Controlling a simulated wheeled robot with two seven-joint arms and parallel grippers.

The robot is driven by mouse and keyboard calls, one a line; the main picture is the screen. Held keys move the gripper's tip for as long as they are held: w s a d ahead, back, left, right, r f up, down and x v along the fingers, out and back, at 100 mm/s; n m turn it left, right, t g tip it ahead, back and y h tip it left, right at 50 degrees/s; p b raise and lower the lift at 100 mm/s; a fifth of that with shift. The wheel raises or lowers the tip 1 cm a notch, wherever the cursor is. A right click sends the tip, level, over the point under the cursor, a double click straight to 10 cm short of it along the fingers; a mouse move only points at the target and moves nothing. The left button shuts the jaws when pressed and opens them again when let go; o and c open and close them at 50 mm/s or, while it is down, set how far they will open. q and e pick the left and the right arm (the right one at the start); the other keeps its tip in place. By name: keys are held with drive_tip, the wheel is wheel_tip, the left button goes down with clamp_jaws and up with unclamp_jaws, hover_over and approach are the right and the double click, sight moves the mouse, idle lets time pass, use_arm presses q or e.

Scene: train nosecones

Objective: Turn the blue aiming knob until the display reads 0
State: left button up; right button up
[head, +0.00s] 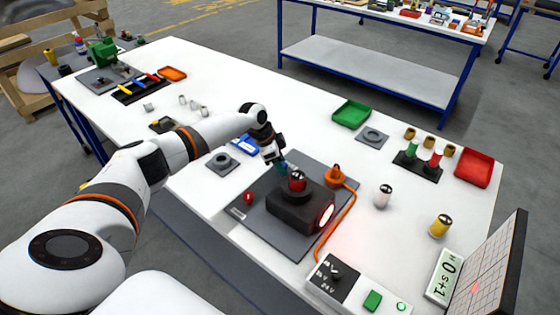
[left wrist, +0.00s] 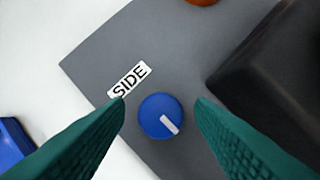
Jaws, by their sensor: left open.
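The blue knob (left wrist: 157,122) with a white pointer line sits on a grey plate by a label "SIDE" (left wrist: 129,80). Its pointer aims to the lower right in the left wrist view. My left gripper (left wrist: 162,108) is open, with its teal fingers on either side of the knob and gaps showing to both. In the head view the left gripper (head: 282,168) is at the plate's far left part and hides this knob. The display (head: 444,275) is a white sign at the right that appears to read "H 0" and "S +1". My right gripper is not in view.
A black box (head: 299,212) with a glowing red front stands on the grey plate (head: 262,237), close to the gripper. An orange cable (head: 346,218) runs to a control box (head: 335,283).

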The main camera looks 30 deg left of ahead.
use_arm(q)
drive_tip(key=shift+c, duration=0.8)
drive_tip(key=c, duration=0.8)
drive_tip(key=shift+s+d+r+n+t+p, duration=0.1)
drive_tip(key=shift+r+n+t+p, duration=0.2)
drive_tip(key=shift+n+p, duration=0.55)
drive_tip(key=n+p, duration=0.1)
drive_tip(key=p, duration=0.1)
drive_tip(key=n+y+p, duration=0.1)
drive_tip(key=n+p, duration=0.1)
drive_tip(key=p, duration=0.1)
drive_tip(key=shift+d+n+t+y, duration=0.1)
drive_tip(key=shift+n+t+y, duration=0.15)
drive_tip(key=shift+t+y, duration=0.05)
drive_tip(key=shift+f+n+t+y+p, duration=0.15)
drive_tip(key=shift+n+y+p, duration=0.2)
drive_tip(key=shift+n+p, duration=0.6)
drive_tip(key=shift+n+t+y+p, duration=0.15)
drive_tip(key=shift+n+y+p, duration=0.2)
drive_tip(key=shift+n+p, duration=0.55)
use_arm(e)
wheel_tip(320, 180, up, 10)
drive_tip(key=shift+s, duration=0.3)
use_arm(q)
drive_tip(key=o, duration=1)
drive_tip(key=shift+c, duration=0.2)
